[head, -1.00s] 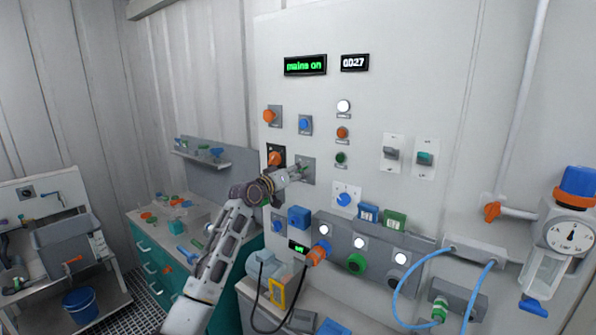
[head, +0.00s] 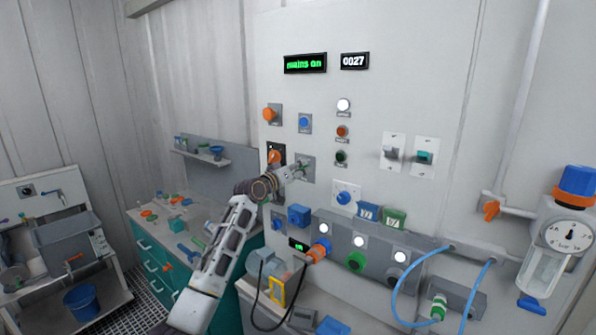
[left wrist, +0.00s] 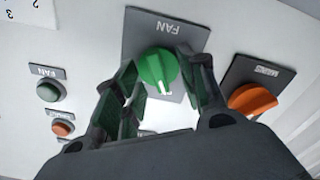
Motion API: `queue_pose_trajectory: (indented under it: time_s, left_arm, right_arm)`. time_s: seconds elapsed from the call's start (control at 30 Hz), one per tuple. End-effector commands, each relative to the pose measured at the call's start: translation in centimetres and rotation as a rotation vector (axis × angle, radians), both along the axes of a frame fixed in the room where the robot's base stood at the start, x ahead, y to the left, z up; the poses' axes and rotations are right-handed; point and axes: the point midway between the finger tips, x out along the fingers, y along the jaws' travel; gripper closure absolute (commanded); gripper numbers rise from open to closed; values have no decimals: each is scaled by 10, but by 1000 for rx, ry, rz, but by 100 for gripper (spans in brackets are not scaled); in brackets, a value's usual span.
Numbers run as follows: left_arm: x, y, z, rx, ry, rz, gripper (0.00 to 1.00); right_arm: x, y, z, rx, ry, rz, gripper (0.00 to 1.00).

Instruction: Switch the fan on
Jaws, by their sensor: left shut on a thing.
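The fan switch is a green knob (left wrist: 155,68) on a grey plate lettered FAN in the left wrist view, which sees the panel upside down. Its white mark points toward the bottom of that view. My left gripper (left wrist: 160,75) is shut on this knob, with a finger on each side. In the head view my left gripper (head: 299,170) is at the grey plate right of the orange mains knob (head: 274,157) and hides most of the fan knob. A dark green FAN lamp (left wrist: 48,91) shows in the left wrist view and looks unlit. My right gripper is not in view.
The orange mains knob (left wrist: 253,100) is close beside my gripper. A display (head: 305,64) reads "mains on". Below are a blue knob (head: 344,198) and a grey box (head: 378,251) with connectors. Blue hoses (head: 418,267) hang at the right.

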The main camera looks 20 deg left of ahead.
Motion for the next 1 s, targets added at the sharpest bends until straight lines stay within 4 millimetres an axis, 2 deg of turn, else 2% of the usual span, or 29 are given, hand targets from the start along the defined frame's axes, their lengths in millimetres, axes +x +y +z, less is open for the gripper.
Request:
queue_pose_trajectory:
  time_s: [0.47, 1.0]
  left_arm:
    - [0, 0, 0, 80, -29, 1, 83]
    - [-1, -1, 0, 482, -174, 2, 83]
  right_arm:
    - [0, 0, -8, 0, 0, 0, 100]
    - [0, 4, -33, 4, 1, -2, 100]
